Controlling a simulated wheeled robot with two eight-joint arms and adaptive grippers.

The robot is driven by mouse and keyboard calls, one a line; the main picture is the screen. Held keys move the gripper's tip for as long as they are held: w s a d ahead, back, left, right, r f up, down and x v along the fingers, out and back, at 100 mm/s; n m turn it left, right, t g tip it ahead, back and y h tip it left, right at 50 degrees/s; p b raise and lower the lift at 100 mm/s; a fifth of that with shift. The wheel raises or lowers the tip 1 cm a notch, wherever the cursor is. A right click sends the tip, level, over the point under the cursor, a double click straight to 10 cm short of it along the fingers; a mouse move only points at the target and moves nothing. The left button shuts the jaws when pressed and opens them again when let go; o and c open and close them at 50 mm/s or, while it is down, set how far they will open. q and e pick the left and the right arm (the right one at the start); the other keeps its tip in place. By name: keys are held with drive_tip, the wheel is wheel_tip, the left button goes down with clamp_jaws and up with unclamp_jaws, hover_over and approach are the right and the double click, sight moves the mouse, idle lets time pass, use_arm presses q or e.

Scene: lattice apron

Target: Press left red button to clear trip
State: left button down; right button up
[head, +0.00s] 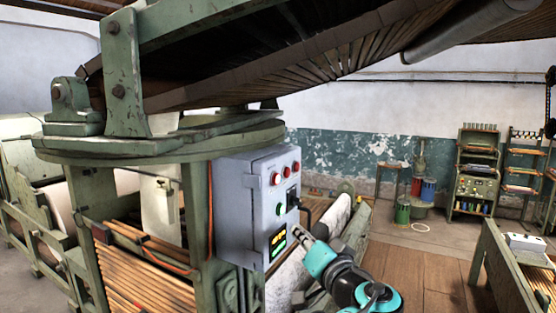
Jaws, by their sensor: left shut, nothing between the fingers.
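A grey control box (246,205) is mounted on the green machine frame. Red buttons sit along its top: the left red button (276,179) is the nearest to the box's front left edge, and another red button (296,166) is at the right. A green button (279,210), a black switch (292,198) and a small lit yellow and green display (278,240) are below. My left gripper (298,232) is shut and empty, at the box's lower right beside the display, below and right of the left red button. Whether it touches the box cannot be told. My right gripper is not in view.
The green machine frame (160,145) with slatted parts overhangs the box. Wooden rods (140,275) and an orange cable lie left of it. A pale roller (335,215) is behind my arm.

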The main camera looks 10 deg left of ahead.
sight(276, 179)
use_arm(q)
drive_tip(key=d+r+t+p, duration=0.2)
drive_tip(key=d+r, duration=0.4)
drive_tip(key=r, duration=0.4)
drive_tip(key=shift+w+p, duration=0.25)
drive_tip(key=shift+p, duration=0.65)
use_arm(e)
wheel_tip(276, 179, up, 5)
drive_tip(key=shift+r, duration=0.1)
use_arm(q)
drive_tip(key=shift+r, duration=0.1)
drive_tip(key=w+a, duration=0.3)
drive_tip(key=a, duration=0.5)
drive_tip(key=shift+a, duration=0.15)
drive_tip(key=shift+w+a, duration=0.15)
drive_tip(key=shift+a, duration=0.25)
